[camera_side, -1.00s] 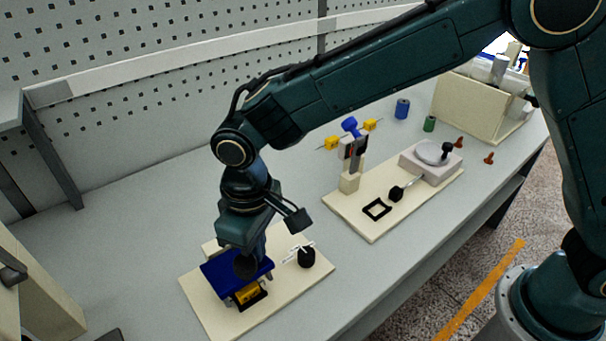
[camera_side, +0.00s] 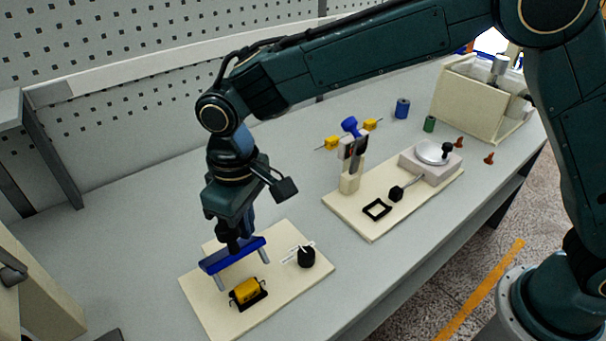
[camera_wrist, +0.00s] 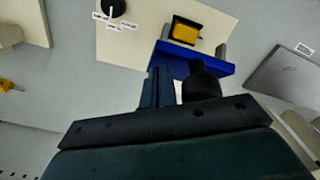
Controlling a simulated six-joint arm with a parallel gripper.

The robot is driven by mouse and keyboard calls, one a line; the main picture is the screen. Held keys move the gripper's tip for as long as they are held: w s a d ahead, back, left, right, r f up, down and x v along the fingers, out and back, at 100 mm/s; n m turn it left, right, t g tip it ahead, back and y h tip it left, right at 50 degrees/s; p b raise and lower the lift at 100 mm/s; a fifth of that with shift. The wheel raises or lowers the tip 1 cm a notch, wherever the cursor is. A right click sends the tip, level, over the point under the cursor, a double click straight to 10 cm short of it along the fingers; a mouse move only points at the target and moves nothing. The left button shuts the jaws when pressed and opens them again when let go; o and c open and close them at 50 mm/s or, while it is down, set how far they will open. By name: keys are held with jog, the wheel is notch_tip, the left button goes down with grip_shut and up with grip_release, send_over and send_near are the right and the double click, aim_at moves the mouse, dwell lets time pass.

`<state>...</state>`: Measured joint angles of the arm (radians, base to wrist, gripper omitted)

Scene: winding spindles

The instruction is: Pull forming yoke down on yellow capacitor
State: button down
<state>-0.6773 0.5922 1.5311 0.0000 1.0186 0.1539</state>
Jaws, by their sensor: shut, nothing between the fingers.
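The yellow capacitor (camera_side: 246,290) lies in a black holder on the left cream board; it also shows in the wrist view (camera_wrist: 186,33). The blue forming yoke (camera_side: 218,262) stands raised and swung back behind the capacitor, its two grey posts showing beneath the bar. In the wrist view the yoke (camera_wrist: 222,67) shows beside the capacitor, which is uncovered. A black knob (camera_wrist: 201,82) is at the yoke bar. My gripper (camera_wrist: 159,72) is shut and empty, right beside the knob and over the bar. Whether the fingers touch the knob or bar is unclear.
A black dial with white labels (camera_side: 306,257) sits on the same cream board (camera_side: 215,315), right of the capacitor. A second board (camera_side: 372,228) with a post, yellow parts and a scale-like block stands to the right. Bench around the left board is mostly clear.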

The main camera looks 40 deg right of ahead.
jog(key=shift+w+r, duration=0.15)
jog(key=shift+w, duration=0.2)
jog(key=shift+w+r, duration=0.25)
jog(key=shift+w, duration=0.3)
jog(key=shift+w+r, duration=0.25)
jog(key=shift+w, duration=0.3)
jog(key=shift+w+r, duration=0.1)
jog(key=shift+w, duration=0.55)
jog(key=shift+r, duration=0.15)
notch_tip(320, 180, up, 7)
jog(key=w, duration=0.2)
